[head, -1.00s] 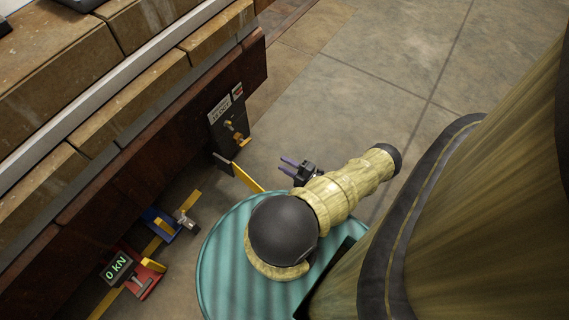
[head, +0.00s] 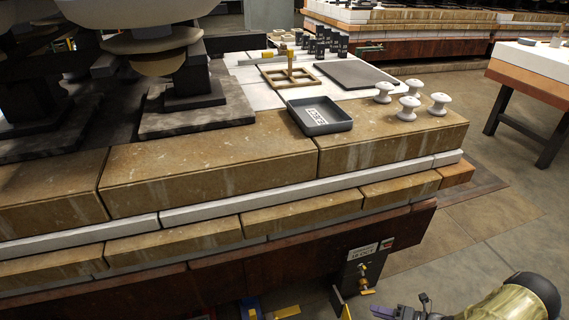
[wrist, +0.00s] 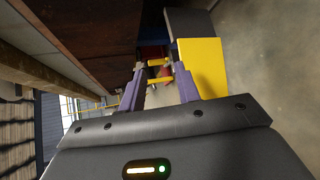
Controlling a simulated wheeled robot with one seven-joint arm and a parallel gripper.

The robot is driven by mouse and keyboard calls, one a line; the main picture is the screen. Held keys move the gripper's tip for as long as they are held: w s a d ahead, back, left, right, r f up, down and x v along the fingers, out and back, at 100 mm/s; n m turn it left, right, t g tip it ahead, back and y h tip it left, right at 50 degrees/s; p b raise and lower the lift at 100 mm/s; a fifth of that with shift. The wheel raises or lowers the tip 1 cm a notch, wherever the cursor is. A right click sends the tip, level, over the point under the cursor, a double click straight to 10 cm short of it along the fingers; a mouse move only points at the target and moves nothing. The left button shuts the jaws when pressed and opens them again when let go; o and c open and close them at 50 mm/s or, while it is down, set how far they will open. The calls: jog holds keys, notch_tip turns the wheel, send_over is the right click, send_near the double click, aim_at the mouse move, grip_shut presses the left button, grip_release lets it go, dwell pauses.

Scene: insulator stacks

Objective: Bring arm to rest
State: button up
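My gripper (wrist: 160,82) shows in the wrist view with its two purple fingers apart and nothing between them that I can see held. In the head view my gripper (head: 384,312) is at the bottom edge, low beside the bench front, partly cut off by the frame. My arm's pale, ribbed sleeve and dark joint are at the bottom right of the head view. The arm appears bent low, below the bench top.
A stone-edged bench (head: 400,145) fills the head view. It carries a grey tray (head: 318,116), several white insulators (head: 408,108) and a wooden frame (head: 290,77). A yellow plate (wrist: 203,67) is close beyond the fingers. Open floor (head: 500,235) lies right.

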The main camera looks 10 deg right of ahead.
jog(key=a+r+m+g+h+p, duration=0.25)
jog(key=a+r+m, duration=0.65)
jog(key=r, duration=0.6)
jog(key=a+r+m+g+h+p, duration=0.2)
jog(key=a+r+m+h+p, duration=0.2)
jog(key=a+r+m, duration=0.65)
jog(key=a+r+m+g+h+p, duration=0.2)
jog(key=a+r+m+h+p, duration=0.3)
jog(key=r+m, duration=1)
notch_tip(320, 180, up, 41)
jog(key=n+y+p, duration=0.1)
jog(key=n+p, duration=0.3)
jog(key=p, duration=3.2)
jog(key=shift+a+f, duration=0.15)
jog(key=shift+a, duration=0.05)
jog(key=shift+g, duration=0.25)
